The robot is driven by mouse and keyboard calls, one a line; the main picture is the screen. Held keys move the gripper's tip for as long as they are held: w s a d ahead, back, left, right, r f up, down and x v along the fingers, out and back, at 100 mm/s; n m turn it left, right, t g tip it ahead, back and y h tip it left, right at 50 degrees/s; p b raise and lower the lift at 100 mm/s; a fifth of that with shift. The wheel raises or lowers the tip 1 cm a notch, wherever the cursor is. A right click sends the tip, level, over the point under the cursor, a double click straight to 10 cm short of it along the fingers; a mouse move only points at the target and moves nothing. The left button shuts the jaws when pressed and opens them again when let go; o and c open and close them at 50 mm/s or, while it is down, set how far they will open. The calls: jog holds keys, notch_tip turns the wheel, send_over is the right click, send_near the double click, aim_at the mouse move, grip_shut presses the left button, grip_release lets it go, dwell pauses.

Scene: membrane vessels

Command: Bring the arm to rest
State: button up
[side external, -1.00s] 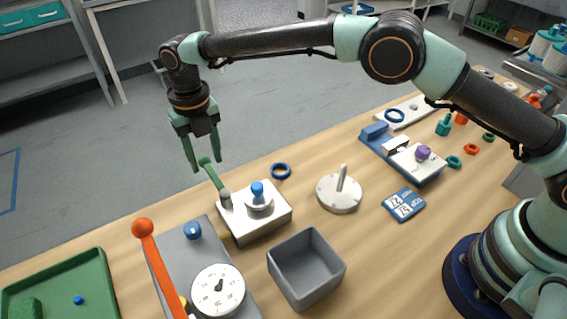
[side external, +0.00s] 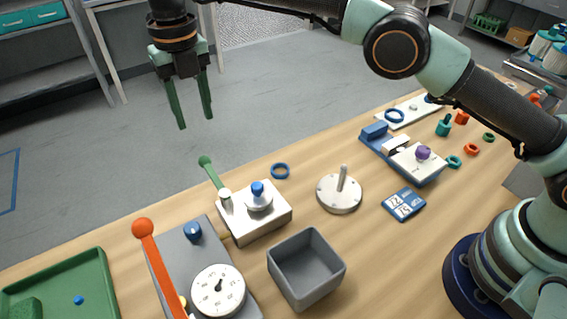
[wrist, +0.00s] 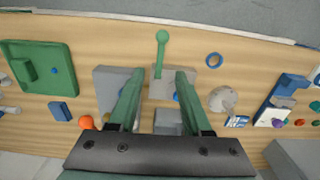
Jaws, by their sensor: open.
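My gripper (side external: 191,107) is open and empty, raised in the air beyond the table's far edge in the side view. Its two green fingers (wrist: 157,92) also show in the wrist view, spread apart. Below it, apart from the fingers, is a pale box with a green-knobbed lever (side external: 208,168) and a blue knob on top. The lever leans up and away, and it also shows in the wrist view (wrist: 161,50). Nothing touches the fingers.
A grey panel with an orange-knobbed lever (side external: 148,243) and white dial (side external: 218,290) stands near the front. A grey open bin (side external: 306,269), green tray (side external: 100,268), blue ring (side external: 280,171) and pegged disc (side external: 339,194) share the table. The air around my gripper is clear.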

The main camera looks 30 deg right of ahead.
jog(key=s+d+r+m+t, duration=0.1)
jog(key=s+d+r+m, duration=0.1)
jog(key=d+r+m, duration=0.55)
jog(key=s+d+r+m+t, duration=0.15)
jog(key=d+r+m, duration=0.35)
jog(key=d+m, duration=0.55)
jog(key=s+d+f+m+t, duration=0.1)
jog(key=s+d+f+m, duration=0.2)
jog(key=s+d+m, duration=0.4)
jog(key=s+d+f+m+t, duration=0.2)
jog(key=s+d+f+m, duration=0.1)
jog(key=s+d+m, duration=0.4)
jog(key=s+m, duration=0.2)
jog(key=m, duration=0.2)
jog(key=shift+d+f, duration=0.35)
jog(key=shift+f, duration=0.05)
